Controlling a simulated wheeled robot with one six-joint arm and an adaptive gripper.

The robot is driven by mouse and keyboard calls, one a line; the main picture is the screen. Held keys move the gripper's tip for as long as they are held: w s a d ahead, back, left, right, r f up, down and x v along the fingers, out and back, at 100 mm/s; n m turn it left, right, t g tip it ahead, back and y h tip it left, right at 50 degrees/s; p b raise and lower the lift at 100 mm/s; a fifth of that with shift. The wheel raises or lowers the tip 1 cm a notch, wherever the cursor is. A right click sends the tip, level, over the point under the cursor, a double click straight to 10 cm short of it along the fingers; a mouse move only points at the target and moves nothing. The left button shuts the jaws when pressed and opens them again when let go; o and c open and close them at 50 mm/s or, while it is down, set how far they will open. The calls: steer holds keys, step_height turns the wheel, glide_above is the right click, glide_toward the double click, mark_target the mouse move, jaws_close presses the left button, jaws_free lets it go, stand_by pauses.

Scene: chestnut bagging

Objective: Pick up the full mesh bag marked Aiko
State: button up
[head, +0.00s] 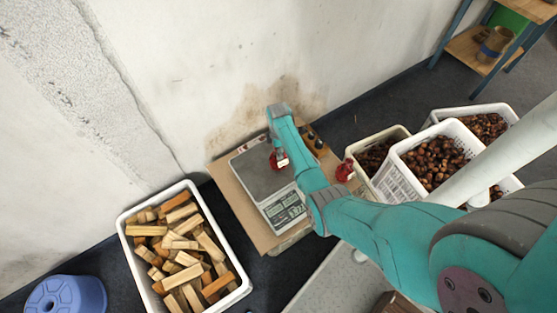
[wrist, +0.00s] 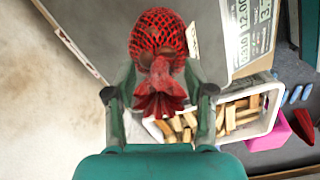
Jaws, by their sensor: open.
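A full red mesh bag (wrist: 158,38) with a gathered red top sits on the scale's grey pan (wrist: 95,25). A small pale tag (wrist: 192,40) hangs at its side; its writing is unreadable. In the head view this bag (head: 273,163) is on the pan, partly behind my arm. My gripper (wrist: 160,84) is open, with one finger on each side of the bag's gathered neck. I cannot tell whether the fingers touch it. Another red mesh bag (head: 345,171) stands right of my arm; its marking is unreadable.
The scale's display (head: 287,211) faces the front of a brown board (head: 224,182). A white crate of wood blocks (head: 125,232) is at left, chestnut crates (head: 399,182) at right. A blue stool (head: 66,296) is front left. The wall (head: 200,60) is close behind.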

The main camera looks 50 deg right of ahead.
jaws_close()
steer(key=shift+r, duration=0.1)
